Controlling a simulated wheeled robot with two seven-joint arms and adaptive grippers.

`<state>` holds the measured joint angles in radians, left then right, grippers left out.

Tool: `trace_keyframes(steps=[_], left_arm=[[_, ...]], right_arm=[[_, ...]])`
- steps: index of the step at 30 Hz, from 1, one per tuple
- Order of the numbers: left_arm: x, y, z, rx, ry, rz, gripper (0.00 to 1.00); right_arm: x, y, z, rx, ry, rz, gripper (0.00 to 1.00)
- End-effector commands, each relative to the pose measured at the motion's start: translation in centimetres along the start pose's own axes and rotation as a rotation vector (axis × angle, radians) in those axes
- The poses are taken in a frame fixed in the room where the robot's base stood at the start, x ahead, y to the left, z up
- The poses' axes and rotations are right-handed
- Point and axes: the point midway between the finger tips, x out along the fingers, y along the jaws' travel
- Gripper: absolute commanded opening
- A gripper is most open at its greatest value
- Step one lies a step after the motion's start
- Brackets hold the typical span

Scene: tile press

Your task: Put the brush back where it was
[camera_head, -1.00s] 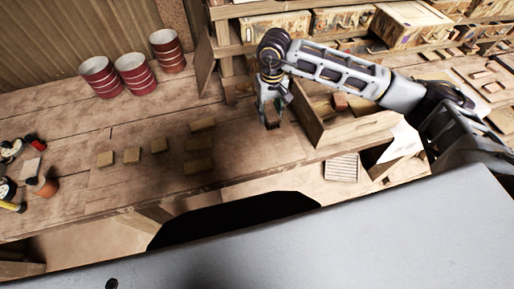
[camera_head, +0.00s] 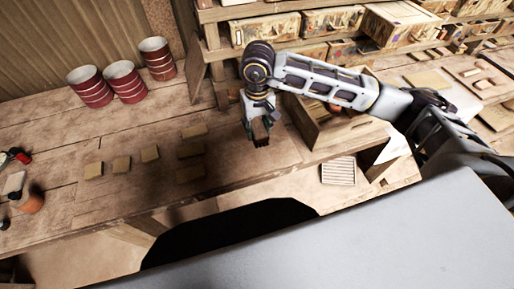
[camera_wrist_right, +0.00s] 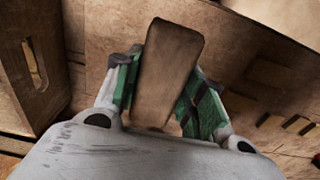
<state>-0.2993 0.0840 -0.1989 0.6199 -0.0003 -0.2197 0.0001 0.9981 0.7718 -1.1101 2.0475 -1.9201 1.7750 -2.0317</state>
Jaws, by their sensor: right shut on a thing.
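My right gripper (camera_head: 259,130) is over the workbench (camera_head: 230,165), left of the open wooden box (camera_head: 345,133). It is shut on a brown, elongated block-like thing, which I take to be the brush (camera_wrist_right: 168,70). In the right wrist view the brush sits between the green finger pads of the right gripper (camera_wrist_right: 160,95). Its bristles do not show clearly. Several tan tiles (camera_head: 190,149) lie in two groups to the left on the bench. I cannot tell whether the brush touches the bench. My left gripper is not in view.
Three red drums (camera_head: 122,82) stand at the back left. A terracotta pot (camera_head: 31,202) is at the far left. Shelves with crates (camera_head: 332,20) line the back. The bench is clear between the tiles and the right gripper.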

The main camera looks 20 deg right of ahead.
Motion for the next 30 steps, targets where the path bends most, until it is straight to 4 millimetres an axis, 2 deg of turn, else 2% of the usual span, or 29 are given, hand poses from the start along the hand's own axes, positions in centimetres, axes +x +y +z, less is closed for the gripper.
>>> trace_keyframes(steps=[12, 15, 30], left_arm=[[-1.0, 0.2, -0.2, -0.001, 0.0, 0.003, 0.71], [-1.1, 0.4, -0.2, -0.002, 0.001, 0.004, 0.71], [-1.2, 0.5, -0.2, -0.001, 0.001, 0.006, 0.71]], right_arm=[[4.9, 0.0, 0.1, 0.0, -0.002, 0.0, 0.05], [5.6, 0.0, 0.1, 0.0, -0.002, 0.0, 0.05], [6.5, 0.0, 0.1, 0.0, -0.002, 0.0, 0.05]])
